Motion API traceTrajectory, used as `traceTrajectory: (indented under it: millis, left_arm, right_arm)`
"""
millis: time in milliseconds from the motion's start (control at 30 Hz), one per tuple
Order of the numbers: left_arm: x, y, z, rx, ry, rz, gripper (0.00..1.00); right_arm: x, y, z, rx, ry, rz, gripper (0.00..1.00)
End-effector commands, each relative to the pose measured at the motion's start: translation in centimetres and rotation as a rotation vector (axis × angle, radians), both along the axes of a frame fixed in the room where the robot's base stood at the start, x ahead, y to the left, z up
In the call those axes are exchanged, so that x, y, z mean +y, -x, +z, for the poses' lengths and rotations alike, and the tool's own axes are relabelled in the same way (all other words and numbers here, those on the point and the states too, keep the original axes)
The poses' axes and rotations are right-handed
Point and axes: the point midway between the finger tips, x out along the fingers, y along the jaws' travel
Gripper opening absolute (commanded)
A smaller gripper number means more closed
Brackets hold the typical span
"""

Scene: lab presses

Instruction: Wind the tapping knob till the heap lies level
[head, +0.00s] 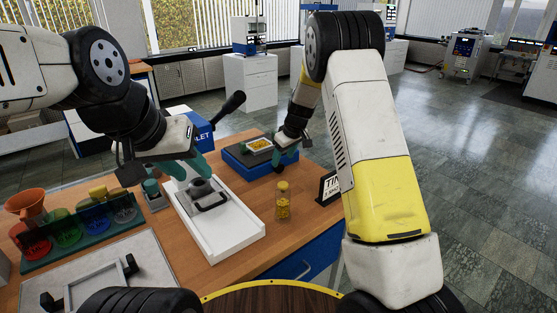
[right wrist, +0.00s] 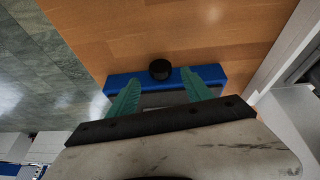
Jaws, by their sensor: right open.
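The tapping device has a blue base (head: 240,166) and a dark top with a small pale tray on it. A yellow heap (head: 260,143) lies in this tray; its evenness is too small to tell. In the right wrist view a round black knob (right wrist: 160,69) sits at the edge of the blue base (right wrist: 212,74). My right gripper (right wrist: 160,82) is open, its teal fingers apart on either side of the knob's line, with no visible contact. In the head view the right gripper (head: 283,158) is beside the device.
The grey block (head: 208,197) with a black handle stands in a white tray (head: 225,238). A yellow-filled vial (head: 283,203) and a dark sign (head: 329,187) stand nearby. Coloured flasks (head: 66,230) are at left. A black lever (head: 232,103) rises behind.

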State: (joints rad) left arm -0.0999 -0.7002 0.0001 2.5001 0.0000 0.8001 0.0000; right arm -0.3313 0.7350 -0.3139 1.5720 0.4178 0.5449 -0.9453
Motion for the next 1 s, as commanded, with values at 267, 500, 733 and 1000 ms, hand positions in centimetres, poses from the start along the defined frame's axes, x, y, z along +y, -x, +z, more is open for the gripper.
traceTrajectory:
  millis: [267,500,733,1000]
  left_arm:
    - [0.0,0.0,0.0,0.0,0.0,0.0,0.36]
    - [0.0,0.0,0.0,0.0,0.0,0.0,0.36]
    - [0.0,0.0,0.0,0.0,0.0,0.0,0.36]
    - [0.0,0.0,0.0,0.0,0.0,0.0,0.36]
  right_arm:
    - [0.8,-1.4,-4.1,0.002,0.0,-0.001,0.59]
    - [1.0,-1.8,-5.1,0.0,-0.001,-0.002,0.59]
    - [1.0,-1.8,-5.1,0.0,-0.001,-0.002,0.51]
    - [1.1,-1.8,-5.1,0.001,-0.001,-0.001,0.0]
